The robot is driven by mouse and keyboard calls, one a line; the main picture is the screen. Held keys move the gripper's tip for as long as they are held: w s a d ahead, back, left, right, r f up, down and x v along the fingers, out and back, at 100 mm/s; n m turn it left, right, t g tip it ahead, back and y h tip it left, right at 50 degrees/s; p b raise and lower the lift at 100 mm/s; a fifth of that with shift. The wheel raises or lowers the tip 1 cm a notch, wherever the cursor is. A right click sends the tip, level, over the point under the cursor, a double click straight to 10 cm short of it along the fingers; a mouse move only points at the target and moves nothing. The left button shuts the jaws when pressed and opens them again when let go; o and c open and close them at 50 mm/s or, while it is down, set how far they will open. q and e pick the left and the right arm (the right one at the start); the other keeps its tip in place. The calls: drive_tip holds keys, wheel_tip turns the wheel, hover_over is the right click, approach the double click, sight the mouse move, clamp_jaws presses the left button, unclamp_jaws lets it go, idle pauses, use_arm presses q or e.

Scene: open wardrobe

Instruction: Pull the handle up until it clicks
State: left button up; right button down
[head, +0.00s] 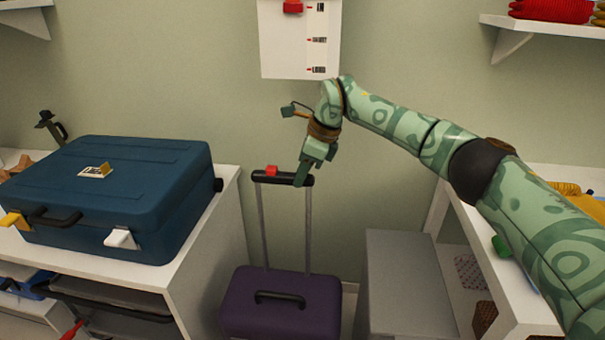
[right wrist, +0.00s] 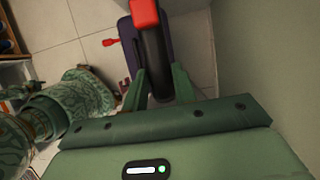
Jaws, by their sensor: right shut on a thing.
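A purple suitcase (head: 280,308) stands upright on the floor between the shelf units, with a black carry grip on its top. Its two grey rods stand extended up to a black pull handle (head: 270,179) with a red button (head: 271,170). My right gripper (head: 307,177) is shut on the handle near its right end. In the right wrist view the black handle (right wrist: 152,55) runs between the two green fingers (right wrist: 160,88), with the red button (right wrist: 145,12) beyond them. The suitcase's purple side (right wrist: 128,38) shows partly below. My left gripper is not in view.
A blue case (head: 110,190) lies on the white cabinet at left. A grey box (head: 405,285) stands right of the suitcase, near a white shelf unit (head: 525,310). A white panel (head: 299,50) with a red slider hangs on the wall above.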

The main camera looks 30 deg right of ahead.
drive_tip(key=shift+w+r, duration=0.15)
drive_tip(key=shift+r, duration=0.35)
drive_tip(key=c, duration=1.1)
unclamp_jaws()
drive_tip(key=shift+f, duration=0.15)
use_arm(q)
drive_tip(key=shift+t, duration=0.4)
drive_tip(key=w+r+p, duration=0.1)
drive_tip(key=p, duration=0.1)
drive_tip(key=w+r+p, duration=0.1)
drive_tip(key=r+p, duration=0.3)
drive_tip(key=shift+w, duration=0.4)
use_arm(e)
drive_tip(key=v, duration=1.6)
drive_tip(key=shift+s+d, duration=0.2)
drive_tip(key=shift+s, duration=0.05)
